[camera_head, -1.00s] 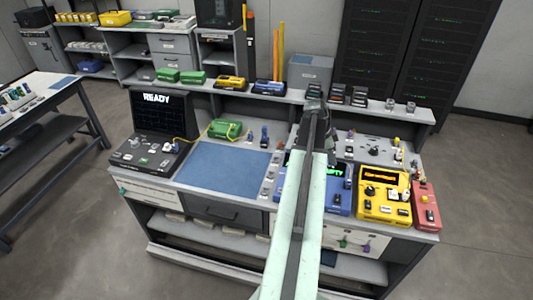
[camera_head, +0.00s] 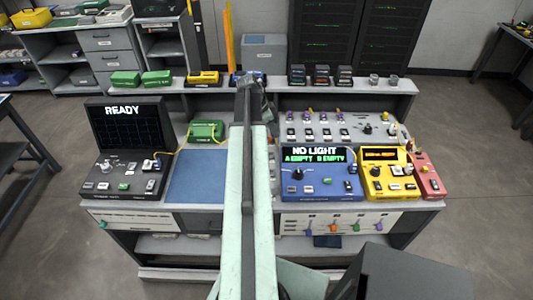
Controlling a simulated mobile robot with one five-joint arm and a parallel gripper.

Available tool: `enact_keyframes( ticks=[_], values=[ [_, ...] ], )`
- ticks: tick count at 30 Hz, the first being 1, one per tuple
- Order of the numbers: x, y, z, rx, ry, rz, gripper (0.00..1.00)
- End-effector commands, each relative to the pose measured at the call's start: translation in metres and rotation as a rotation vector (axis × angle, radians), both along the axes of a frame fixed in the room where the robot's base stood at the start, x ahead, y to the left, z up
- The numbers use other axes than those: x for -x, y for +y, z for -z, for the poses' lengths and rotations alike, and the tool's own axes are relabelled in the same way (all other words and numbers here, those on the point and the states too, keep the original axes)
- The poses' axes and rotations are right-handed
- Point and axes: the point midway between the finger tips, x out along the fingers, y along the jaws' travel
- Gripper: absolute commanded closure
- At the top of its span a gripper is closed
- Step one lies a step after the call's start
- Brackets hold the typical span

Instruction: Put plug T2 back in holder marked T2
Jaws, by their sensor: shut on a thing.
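My gripper (camera_head: 252,88) is at the far end of my pale green arm, above the back of the bench near the raised shelf. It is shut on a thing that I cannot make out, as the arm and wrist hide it. No T2 marking is legible. A grey panel (camera_head: 350,131) right of the gripper carries several small upright plugs with purple tops and white labelled blocks. Several coloured plugs, orange, green and purple, show on the white front panel (camera_head: 296,224) below the bench top. I cannot tell which plug or holder is T2.
A black device with a READY screen (camera_head: 122,110), a green box (camera_head: 206,131) and a blue mat (camera_head: 197,178) lie left of my arm. A blue NO LIGHT device (camera_head: 322,185), a yellow device (camera_head: 389,184) and a red device (camera_head: 428,180) stand right. The shelf (camera_head: 210,88) holds boxes.

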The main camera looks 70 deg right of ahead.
Motion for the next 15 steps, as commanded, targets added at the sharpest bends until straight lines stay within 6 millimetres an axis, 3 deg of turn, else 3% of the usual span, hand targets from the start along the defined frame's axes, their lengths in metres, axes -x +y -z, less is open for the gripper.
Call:
enact_keyframes(
  ticks=[2, 9, 15],
  values=[
    [0.001, 0.006, 0.008, -0.001, 0.0, 0.017, 1.0],
    [0.016, 0.064, 0.063, -0.002, -0.004, 0.235, 1.0],
    [0.019, 0.08, 0.067, 0.001, -0.001, 0.313, 1.0]
  ],
)
